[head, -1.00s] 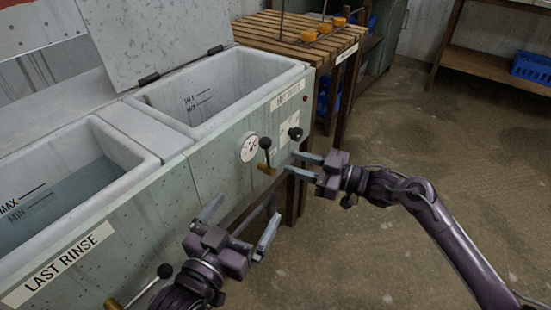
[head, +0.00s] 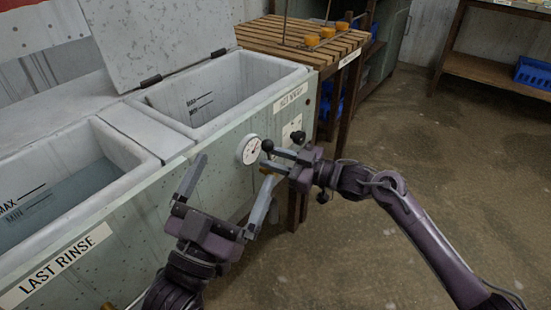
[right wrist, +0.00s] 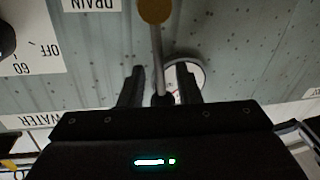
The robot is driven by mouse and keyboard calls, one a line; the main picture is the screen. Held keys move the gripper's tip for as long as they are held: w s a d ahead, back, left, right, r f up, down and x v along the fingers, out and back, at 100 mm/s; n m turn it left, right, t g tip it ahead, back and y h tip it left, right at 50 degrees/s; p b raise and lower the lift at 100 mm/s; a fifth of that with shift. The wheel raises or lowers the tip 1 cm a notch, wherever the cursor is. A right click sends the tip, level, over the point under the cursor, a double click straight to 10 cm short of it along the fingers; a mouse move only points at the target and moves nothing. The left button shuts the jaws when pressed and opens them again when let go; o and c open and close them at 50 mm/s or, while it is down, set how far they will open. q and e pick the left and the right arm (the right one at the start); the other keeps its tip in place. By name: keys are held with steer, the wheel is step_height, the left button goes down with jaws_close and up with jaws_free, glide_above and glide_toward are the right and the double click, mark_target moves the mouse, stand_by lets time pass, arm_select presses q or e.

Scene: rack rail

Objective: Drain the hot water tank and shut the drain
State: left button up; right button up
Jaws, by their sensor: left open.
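The hot water tank (head: 150,97) is the right basin, its lid raised. Its inside shows MAX and MIN marks, and I see no clear water surface in the visible part. On its front, below the dial gauge (head: 248,150), is the drain lever with a black knob (head: 267,146), standing up from a brass valve (right wrist: 155,10). My right gripper (head: 268,160) is at the lever. In the right wrist view its fingers (right wrist: 160,88) stand apart on either side of the lever's knob end, with gaps visible. My left gripper (head: 228,182) is open and empty in front of the tank.
The last rinse tank (head: 140,155), holding water, is on the left. A black OFF/60 dial (head: 298,137) sits right of the lever. A slatted wooden table (head: 350,42) stands beyond the tank. The floor on the right is clear.

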jaws_close()
